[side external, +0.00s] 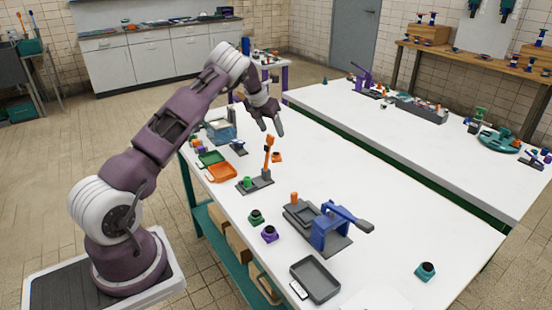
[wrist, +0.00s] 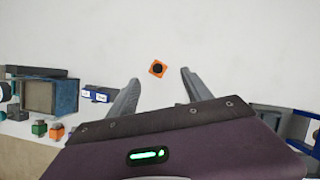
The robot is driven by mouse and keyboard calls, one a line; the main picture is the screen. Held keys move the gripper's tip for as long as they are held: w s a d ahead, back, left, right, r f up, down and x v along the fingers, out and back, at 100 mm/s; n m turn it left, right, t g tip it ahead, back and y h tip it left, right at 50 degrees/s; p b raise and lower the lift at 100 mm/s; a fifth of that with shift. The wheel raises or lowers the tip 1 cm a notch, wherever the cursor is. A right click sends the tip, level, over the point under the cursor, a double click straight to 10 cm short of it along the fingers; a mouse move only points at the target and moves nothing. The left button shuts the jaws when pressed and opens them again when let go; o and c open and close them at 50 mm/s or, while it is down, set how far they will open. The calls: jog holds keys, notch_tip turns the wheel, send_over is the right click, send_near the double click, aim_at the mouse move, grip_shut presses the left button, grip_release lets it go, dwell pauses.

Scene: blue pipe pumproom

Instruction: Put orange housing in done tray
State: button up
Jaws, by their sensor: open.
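The orange housing (side external: 277,157), a small block with a dark round top, stands on the white table behind the fixture with the orange lever. In the wrist view the orange housing (wrist: 158,68) lies between and beyond the fingertips, clear of both. My gripper (side external: 270,130) is open and empty above the table, near the housing. Its two fingers also show in the wrist view (wrist: 160,77). A dark grey tray (side external: 337,292) with a white label sits at the near end of the table; the label is too small to read, so I cannot tell if it is the done tray.
The orange-lever fixture (side external: 256,184) stands close to the housing. Green (side external: 211,158) and orange (side external: 221,174) trays lie at the table's left edge. A blue press (side external: 330,230), a green housing (side external: 256,217), a purple housing (side external: 270,234) and a teal housing (side external: 425,271) stand nearer. The table's right side is mostly clear.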

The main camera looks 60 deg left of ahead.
aim_at(276, 154)
jog(key=shift+y, duration=0.3)
jog(key=x, duration=0.3)
jog(key=s+x, duration=0.1)
jog(key=x, duration=0.6)
jog(key=shift+s+d+f, duration=0.1)
jog(key=shift+s+f, duration=0.05)
jog(key=shift+f, duration=0.7)
grip_shut()
